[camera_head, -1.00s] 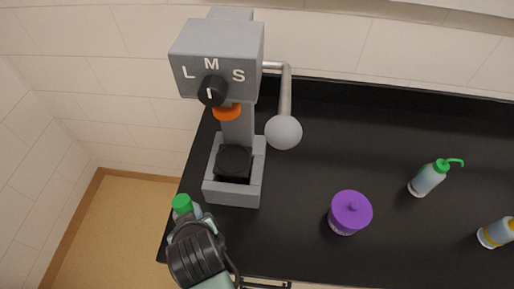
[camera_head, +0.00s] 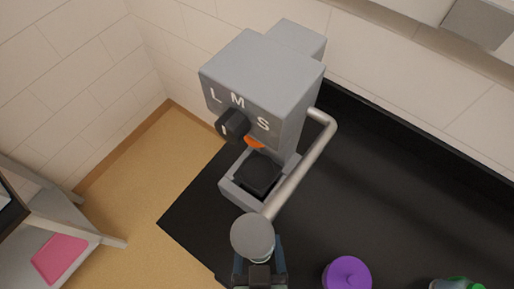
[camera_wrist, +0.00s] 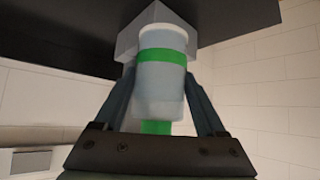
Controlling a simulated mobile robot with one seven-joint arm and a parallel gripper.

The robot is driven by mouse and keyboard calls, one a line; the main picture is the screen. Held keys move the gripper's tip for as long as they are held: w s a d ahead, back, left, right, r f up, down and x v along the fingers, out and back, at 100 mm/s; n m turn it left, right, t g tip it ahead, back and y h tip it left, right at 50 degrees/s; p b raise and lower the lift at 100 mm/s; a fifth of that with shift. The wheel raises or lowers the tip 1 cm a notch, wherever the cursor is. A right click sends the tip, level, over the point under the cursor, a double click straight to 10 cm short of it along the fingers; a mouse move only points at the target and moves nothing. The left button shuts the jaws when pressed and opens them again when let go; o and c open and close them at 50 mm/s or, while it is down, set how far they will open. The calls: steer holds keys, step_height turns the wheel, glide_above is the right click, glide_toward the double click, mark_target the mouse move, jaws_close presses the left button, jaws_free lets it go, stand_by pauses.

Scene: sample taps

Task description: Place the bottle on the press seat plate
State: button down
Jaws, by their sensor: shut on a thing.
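The press (camera_head: 262,80) is a grey machine with the letters L, M, S and a black knob. Its black seat plate (camera_head: 258,174) sits in the grey base and looks empty. My gripper (camera_head: 262,256) is at the bottom middle, in front of the base and apart from it. In the wrist view, its two fingers are shut on a pale bottle (camera_wrist: 161,85) with a green band and green cap. A grey part, likely the press base (camera_wrist: 158,14), shows behind the bottle. In the head view, the lever's ball mostly hides the bottle.
The press lever (camera_head: 302,165) slants down toward me, its grey ball (camera_head: 252,236) over my gripper. A purple lidded jar (camera_head: 347,276) and a green-topped bottle (camera_head: 458,284) stand to the right. The black counter (camera_head: 400,200) is clear between. A pink item (camera_head: 60,258) lies far left.

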steer(key=shift+d+r, duration=0.25)
steer(key=shift+r, duration=0.45)
steer(key=shift+w, duration=0.3)
steer(key=w, duration=1.4)
steer(key=shift+w+a+r, duration=0.2)
steer(key=w, duration=0.1)
steer(key=w+p, duration=0.1)
steer(key=shift+w+f, duration=0.4)
steer(key=shift+f+p, duration=0.3)
steer(key=shift+f, duration=0.15)
steer(key=shift+s, duration=0.1)
